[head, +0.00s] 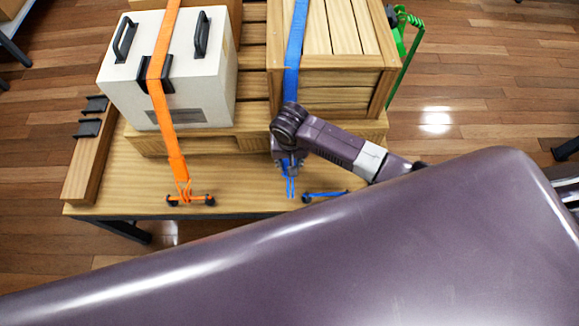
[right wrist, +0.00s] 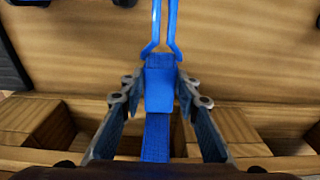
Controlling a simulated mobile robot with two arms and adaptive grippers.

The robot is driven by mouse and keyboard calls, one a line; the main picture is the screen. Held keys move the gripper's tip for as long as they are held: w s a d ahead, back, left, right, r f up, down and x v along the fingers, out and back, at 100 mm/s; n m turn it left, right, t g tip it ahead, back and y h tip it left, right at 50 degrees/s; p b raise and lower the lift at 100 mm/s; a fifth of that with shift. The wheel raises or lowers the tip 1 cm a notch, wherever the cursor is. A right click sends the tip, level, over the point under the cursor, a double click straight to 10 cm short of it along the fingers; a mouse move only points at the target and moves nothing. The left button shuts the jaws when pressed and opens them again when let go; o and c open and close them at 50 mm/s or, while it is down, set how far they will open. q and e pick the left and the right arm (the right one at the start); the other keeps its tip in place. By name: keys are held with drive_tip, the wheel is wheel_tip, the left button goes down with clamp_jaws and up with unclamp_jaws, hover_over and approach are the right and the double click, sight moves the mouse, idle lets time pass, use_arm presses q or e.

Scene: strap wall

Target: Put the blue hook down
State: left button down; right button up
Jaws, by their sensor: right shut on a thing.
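The blue hook (head: 290,187) is a pair of blue wire prongs at the lower end of a blue strap (head: 295,45). My right gripper (head: 288,170) is shut on its strap end, low in front of the wooden crate. In the right wrist view, the hook's prongs (right wrist: 160,30) point away past the fingertips (right wrist: 160,90), and the blue strap runs back between the fingers. In the head view, the prongs are over the front of the table, left of a blue bar with dark ends (head: 326,194). Contact with the table cannot be told. My left gripper is out of view.
An orange strap (head: 160,90) runs over a white case (head: 200,85) to a similar orange bar (head: 190,200). The blue strap crosses a wooden crate (head: 335,80). A wooden block with black brackets (head: 88,150) is at left. Bare tabletop (head: 235,180) lies between the straps.

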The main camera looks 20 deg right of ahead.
drive_tip(key=shift+f, duration=1.65)
drive_tip(key=shift+f, duration=0.1)
drive_tip(key=shift+f+b, duration=0.3)
drive_tip(key=shift+f, duration=0.2)
drive_tip(key=o, duration=0.8)
drive_tip(key=r, duration=0.4)
drive_tip(key=s+r+p, duration=0.1)
drive_tip(key=r, duration=0.8)
drive_tip(key=shift+s+a+r+p, duration=0.1)
drive_tip(key=shift+s+p, duration=0.05)
drive_tip(key=shift+p, duration=0.25)
